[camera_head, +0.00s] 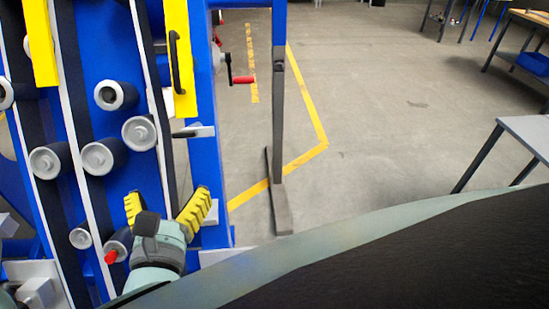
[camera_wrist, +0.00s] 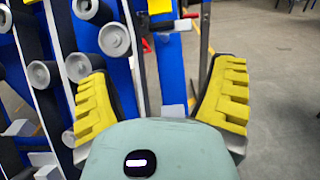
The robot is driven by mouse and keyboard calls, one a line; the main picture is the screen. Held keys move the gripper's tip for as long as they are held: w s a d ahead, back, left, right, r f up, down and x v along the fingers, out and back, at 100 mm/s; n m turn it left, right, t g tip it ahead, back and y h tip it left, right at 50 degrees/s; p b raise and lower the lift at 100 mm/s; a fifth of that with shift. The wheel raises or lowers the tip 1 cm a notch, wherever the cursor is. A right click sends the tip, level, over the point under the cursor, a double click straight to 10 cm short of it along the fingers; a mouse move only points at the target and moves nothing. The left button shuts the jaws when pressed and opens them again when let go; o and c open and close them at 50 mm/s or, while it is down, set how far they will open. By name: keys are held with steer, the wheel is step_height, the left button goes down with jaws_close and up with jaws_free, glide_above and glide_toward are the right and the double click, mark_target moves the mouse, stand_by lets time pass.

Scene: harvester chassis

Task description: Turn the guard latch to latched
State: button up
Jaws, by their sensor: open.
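What looks like the guard latch (camera_head: 193,131) is a small grey plate with a dark lever lying about level. It sits on the blue frame, just below the yellow guard (camera_head: 181,60) with its black handle. The latch also shows near the top of the wrist view (camera_wrist: 182,24). My gripper (camera_head: 168,204) is open and empty, its yellow ribbed fingers spread, lower in the picture than the latch and apart from it. In the wrist view my gripper (camera_wrist: 165,78) frames the blue post, with the latch beyond the fingers.
Grey rollers (camera_head: 139,133) and dark belts fill the blue chassis (camera_head: 205,90) on the left. A red-handled crank (camera_head: 242,79) juts out to the right of the post. A grey upright stand (camera_head: 279,130) stands on the floor further right. Open floor lies beyond it.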

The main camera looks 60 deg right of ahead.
mark_target(183, 134)
steer(key=shift+p+x, duration=3.6)
steer(key=shift+x, duration=4.15)
steer(key=shift+s+d+f, duration=0.1)
steer(key=shift+s, duration=0.1)
steer(key=c, duration=1.2)
